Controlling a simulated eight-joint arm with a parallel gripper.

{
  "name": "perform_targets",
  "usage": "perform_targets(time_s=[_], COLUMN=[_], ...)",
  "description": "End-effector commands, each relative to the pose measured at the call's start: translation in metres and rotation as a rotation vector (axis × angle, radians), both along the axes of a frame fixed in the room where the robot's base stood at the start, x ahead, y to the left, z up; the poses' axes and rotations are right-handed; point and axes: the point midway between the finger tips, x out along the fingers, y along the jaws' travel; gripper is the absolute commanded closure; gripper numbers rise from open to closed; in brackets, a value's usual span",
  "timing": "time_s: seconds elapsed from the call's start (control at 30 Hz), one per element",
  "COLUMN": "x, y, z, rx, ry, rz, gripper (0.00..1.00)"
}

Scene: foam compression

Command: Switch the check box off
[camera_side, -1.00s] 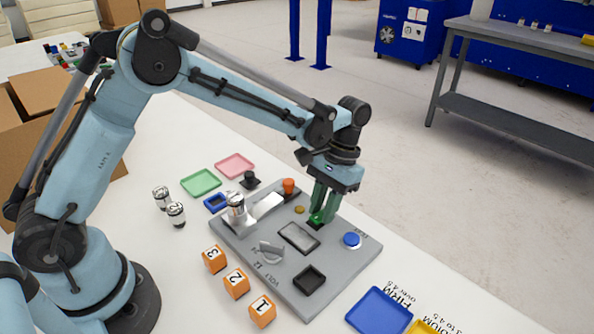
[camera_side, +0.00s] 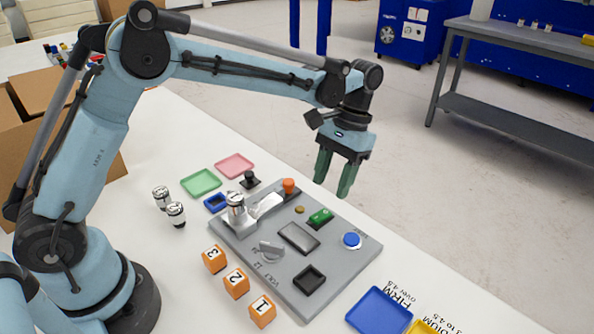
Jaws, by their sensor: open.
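The check box is a grey panel (camera_side: 338,270) lying on the white table. On it a green rocker switch (camera_side: 320,216) shows at the upper right, with nothing covering it. Which way the switch is set is too small to tell.
Orange numbered cubes (camera_side: 236,283) stand before the panel.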

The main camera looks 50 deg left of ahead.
Motion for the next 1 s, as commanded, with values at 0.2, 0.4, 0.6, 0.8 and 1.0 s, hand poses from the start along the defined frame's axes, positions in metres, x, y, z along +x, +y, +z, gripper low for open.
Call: perform_targets(time_s=[0.2,0.4,0.6,0.8,1.0], x=[0.011,0.017,0.018,0.018,0.013], y=[0.0,0.0,0.0,0.0,0.006], z=[0.033,0.049,0.053,0.053,0.06], rx=[0.0,0.0,0.0,0.0,-0.007], ry=[0.0,0.0,0.0,0.0,-0.041], rz=[0.001,0.001,0.001,0.001,0.004], gripper=[0.49,0.49,0.49,0.49,0.49])
